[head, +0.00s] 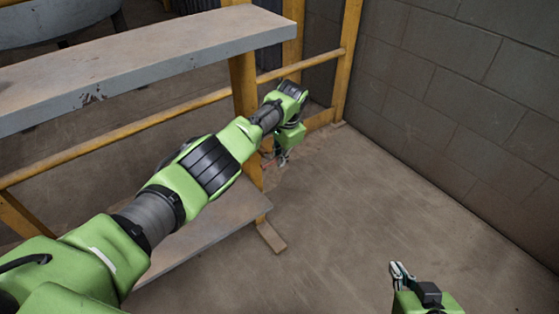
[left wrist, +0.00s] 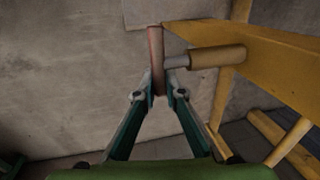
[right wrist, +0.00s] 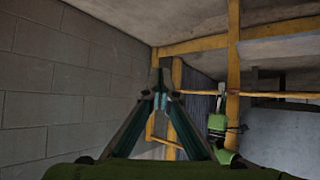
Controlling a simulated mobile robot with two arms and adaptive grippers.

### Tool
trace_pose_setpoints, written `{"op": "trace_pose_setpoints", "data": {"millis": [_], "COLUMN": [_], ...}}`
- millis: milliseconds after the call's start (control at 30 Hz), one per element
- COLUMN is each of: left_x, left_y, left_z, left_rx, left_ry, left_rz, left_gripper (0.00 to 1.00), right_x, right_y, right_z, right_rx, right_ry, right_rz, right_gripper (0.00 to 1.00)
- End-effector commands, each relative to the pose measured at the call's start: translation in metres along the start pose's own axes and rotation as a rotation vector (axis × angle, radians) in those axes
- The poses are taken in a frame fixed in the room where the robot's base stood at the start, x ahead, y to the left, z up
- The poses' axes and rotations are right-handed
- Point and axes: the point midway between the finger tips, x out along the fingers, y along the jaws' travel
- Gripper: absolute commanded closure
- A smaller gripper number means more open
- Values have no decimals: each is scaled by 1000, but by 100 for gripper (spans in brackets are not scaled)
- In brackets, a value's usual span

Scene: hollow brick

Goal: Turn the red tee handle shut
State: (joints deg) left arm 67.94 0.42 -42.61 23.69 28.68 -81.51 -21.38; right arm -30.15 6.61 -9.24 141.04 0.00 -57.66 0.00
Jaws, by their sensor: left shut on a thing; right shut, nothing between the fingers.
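The red tee handle (left wrist: 156,58) shows in the left wrist view as a dull red bar, nearly upright in the picture. A short grey stem (left wrist: 178,62) joins its side to a brown cylinder (left wrist: 220,57) on a yellow beam. My left gripper (left wrist: 158,92) is shut on the lower end of the bar. In the head view my left gripper (head: 283,158) is low beside the yellow post, and the handle is mostly hidden by my arm there. My right gripper (head: 401,273) is shut and empty over open floor; it also shows in the right wrist view (right wrist: 160,82).
A yellow frame (head: 246,88) carries a grey upper shelf (head: 150,58) and a lower shelf (head: 205,230), close to my left arm. A block wall (head: 470,95) stands at the right. The floor (head: 340,220) between frame and wall is clear.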

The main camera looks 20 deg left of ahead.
Motion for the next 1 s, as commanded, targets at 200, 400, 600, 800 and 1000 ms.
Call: {"op": "trace_pose_setpoints", "data": {"millis": [200, 400, 600, 800, 1000], "left_x": [3, 3, 3, 3, 2], "left_y": [2, 2, 2, 2, 1], "left_z": [0, 1, 1, 1, 1], "left_rx": [4, 4, 5, 5, 4], "left_ry": [-17, -23, -23, -23, -21], "left_rz": [5, 5, 5, 5, 3], "left_gripper": [100, 100, 100, 74, 73], "right_x": [4, 3, 3, 3, 3], "right_y": [-4, -5, -5, -5, -5], "right_z": [-29, -39, -40, -39, -39], "right_rx": [-1, -1, -1, -1, -1], "right_ry": [128, 168, 171, 170, 169], "right_rz": [-8, -11, -11, -11, -11], "right_gripper": [100, 100, 100, 100, 100]}}
